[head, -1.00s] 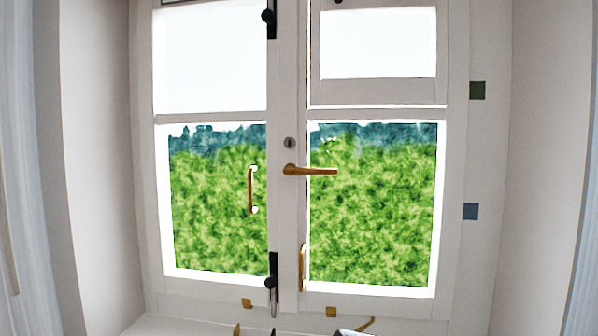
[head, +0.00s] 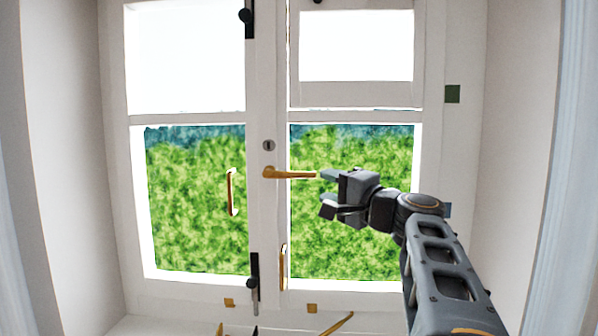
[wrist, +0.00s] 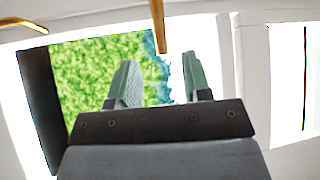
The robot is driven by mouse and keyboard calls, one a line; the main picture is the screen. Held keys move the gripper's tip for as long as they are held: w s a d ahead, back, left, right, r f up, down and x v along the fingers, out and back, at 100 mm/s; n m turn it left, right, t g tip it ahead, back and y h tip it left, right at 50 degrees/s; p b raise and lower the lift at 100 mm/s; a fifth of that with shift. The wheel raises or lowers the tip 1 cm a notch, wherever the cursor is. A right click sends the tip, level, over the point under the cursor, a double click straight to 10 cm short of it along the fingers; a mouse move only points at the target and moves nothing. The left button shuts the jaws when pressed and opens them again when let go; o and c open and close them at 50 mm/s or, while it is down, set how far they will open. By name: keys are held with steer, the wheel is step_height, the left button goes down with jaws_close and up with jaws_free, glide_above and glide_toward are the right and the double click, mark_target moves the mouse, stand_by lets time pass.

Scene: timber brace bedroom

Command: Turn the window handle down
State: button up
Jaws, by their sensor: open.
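The window handle (head: 290,174) is a brass lever on the white middle post, below a round keyhole. It lies level and points right across the right pane. In the wrist view the handle (wrist: 158,25) comes down from the top edge, its free end near the gap between the fingertips. My gripper (head: 325,191) is open and empty at the right end of the lever, its fingers pointing left. In the wrist view both fingers (wrist: 158,58) show apart. I cannot tell whether a finger touches the lever.
A vertical brass pull (head: 231,192) is on the left sash, and another (head: 283,265) is low by the post. Black bolts (head: 249,17) (head: 252,275) stand on the post's left side. White walls close in at both sides.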

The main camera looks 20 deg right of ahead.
mark_target(303, 177)
steer(key=p+x, duration=0.3)
steer(key=x, duration=0.6)
steer(key=shift+w+a, duration=0.1)
steer(key=shift+w, duration=0.15)
jaws_close()
